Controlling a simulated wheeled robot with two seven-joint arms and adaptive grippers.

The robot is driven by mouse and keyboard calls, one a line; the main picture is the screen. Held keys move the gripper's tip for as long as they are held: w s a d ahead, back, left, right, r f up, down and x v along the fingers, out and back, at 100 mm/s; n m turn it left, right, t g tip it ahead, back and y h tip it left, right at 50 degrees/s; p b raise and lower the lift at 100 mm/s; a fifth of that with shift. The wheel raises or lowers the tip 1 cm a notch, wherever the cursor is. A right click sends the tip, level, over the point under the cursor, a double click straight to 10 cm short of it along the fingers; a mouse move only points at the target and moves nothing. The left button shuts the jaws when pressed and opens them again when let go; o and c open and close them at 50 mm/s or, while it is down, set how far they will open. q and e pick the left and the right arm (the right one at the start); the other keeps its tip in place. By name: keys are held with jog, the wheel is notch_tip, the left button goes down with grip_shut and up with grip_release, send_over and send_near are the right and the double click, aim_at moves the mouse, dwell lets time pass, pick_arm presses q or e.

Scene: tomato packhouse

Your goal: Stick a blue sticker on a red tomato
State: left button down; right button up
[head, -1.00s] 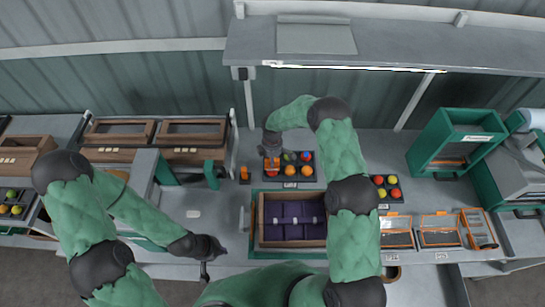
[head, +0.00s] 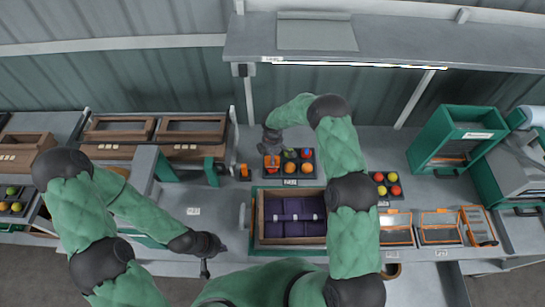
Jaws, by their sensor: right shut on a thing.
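A dark tray (head: 316,176) at the back middle holds several tomatoes, among them orange ones (head: 290,170) in its front row and darker ones behind. My right gripper (head: 271,153) points down over the tray's left column and is shut on a small orange-red thing (head: 271,162). The gripper hides part of it, so I cannot tell its exact shape or whether it touches a tomato.
A small orange item (head: 244,171) stands left of the tray. A wooden crate (head: 259,222) with purple lining is in front. Another tray of red and yellow tomatoes (head: 394,190) lies right of my right arm. Orange-framed boxes (head: 439,229) stand further right. The bench around the white label (head: 193,211) is clear.

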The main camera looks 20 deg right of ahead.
pick_arm(q)
jog(key=shift+f+b, duration=0.45)
pick_arm(e)
jog(key=shift+f, duration=0.45)
pick_arm(q)
jog(key=shift+f+b, duration=0.4)
pick_arm(e)
jog(key=shift+s+f, duration=0.1)
jog(key=shift+f, duration=0.05)
dwell(1.7)
